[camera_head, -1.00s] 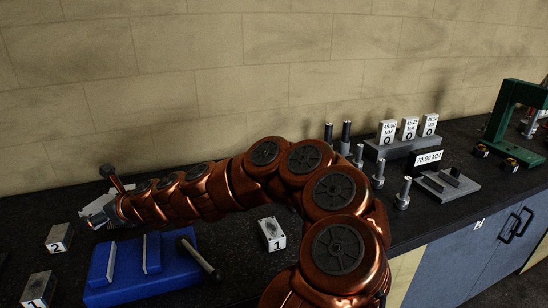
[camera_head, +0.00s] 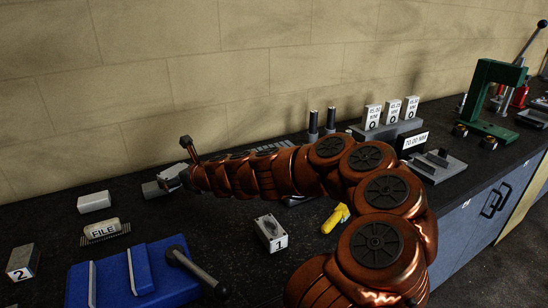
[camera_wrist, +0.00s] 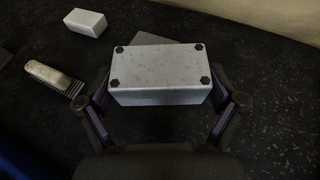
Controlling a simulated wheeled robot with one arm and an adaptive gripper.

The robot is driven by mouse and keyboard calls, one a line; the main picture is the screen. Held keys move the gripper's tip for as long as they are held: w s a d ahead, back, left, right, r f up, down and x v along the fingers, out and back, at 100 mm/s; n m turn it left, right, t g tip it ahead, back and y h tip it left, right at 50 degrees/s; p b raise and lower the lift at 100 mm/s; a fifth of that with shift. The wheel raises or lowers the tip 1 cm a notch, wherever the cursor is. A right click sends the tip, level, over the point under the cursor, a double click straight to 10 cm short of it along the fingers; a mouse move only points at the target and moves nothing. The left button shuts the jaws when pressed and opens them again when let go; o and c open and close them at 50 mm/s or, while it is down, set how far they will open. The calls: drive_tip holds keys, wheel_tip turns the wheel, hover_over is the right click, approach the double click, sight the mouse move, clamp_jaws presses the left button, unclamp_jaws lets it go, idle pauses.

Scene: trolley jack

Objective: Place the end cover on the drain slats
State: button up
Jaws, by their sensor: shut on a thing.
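The end cover (camera_wrist: 160,76) is a pale grey block with dark bolt heads at its corners. In the wrist view my gripper (camera_wrist: 164,100) is shut on it, one finger at each short side. In the head view my gripper (camera_head: 170,181) is at the far left end of my arm, over the bench, with grey shapes around it that I cannot tell apart. A grey ribbed piece (camera_head: 271,147), probably the drain slats, shows behind my arm near the wall and is partly hidden.
A white block (camera_head: 94,202), a brush marked FILE (camera_head: 103,231) and block 2 (camera_head: 23,262) are at left. A blue fixture (camera_head: 135,280), block 1 (camera_head: 271,233) and a yellow object (camera_head: 336,218) are nearer. A green press (camera_head: 494,100) stands right; the wall is behind.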

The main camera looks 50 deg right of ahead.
drive_tip(key=s+d+m+h+b, duration=0.1)
drive_tip(key=s+d, duration=0.1)
drive_tip(key=d, duration=0.3)
drive_tip(key=s+d+f+h+b, duration=0.1)
drive_tip(key=d, duration=0.5)
drive_tip(key=s+d+f+m+h+b, duration=0.1)
drive_tip(key=s+d+b, duration=0.1)
drive_tip(key=d, duration=0.4)
drive_tip(key=shift+s+f+m, duration=0.15)
drive_tip(key=shift+s+m, duration=0.15)
drive_tip(key=s+d+h+b, duration=0.1)
drive_tip(key=s+d, duration=0.1)
drive_tip(key=d, duration=0.2)
drive_tip(key=s+d+r+m+h+b, duration=0.1)
drive_tip(key=s+d, duration=0.2)
drive_tip(key=d, duration=0.2)
drive_tip(key=s+d+m+b, duration=0.1)
drive_tip(key=s+d+b, duration=0.1)
drive_tip(key=d, duration=0.3)
drive_tip(key=shift+s+r+h, duration=0.3)
drive_tip(key=shift+s+h, duration=0.1)
drive_tip(key=shift+s, duration=0.15)
drive_tip(key=shift+w+d, duration=0.1)
drive_tip(key=shift+d, duration=0.1)
drive_tip(key=p, duration=0.2)
hover_over(276, 146)
drive_tip(key=s+a, duration=0.4)
drive_tip(key=shift+s+a+f, duration=0.15)
drive_tip(key=shift+a+f, duration=0.05)
drive_tip(key=shift+f, duration=0.45)
